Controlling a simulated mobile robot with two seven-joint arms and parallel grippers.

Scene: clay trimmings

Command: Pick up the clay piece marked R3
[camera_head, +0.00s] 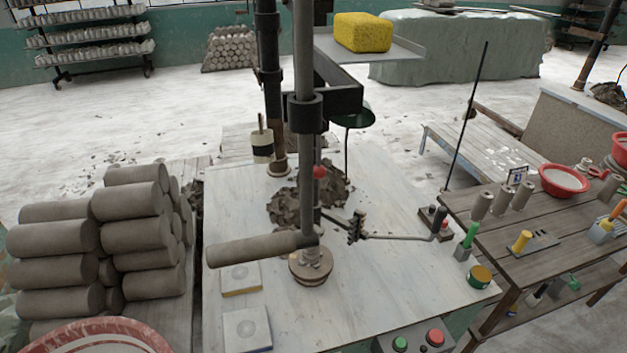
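No marking R3 can be read on anything in the head view, so I cannot tell which piece it is. Grey-brown clay cylinders (137,233) lie stacked on a board at the left. A heap of dark clay trimmings (330,192) lies on the pale worktable (390,285), behind the machine's upright post (305,170). A thick brown cylinder (252,249) lies level, its right end against the post. Neither of my grippers shows in the view.
Two square plates (246,327) lie at the table's front left. A crank rod (397,237) reaches right from the post. A wooden side table (503,245) at right holds small cylinders, tools and a red bowl (563,180). A red basin (95,333) stands front left.

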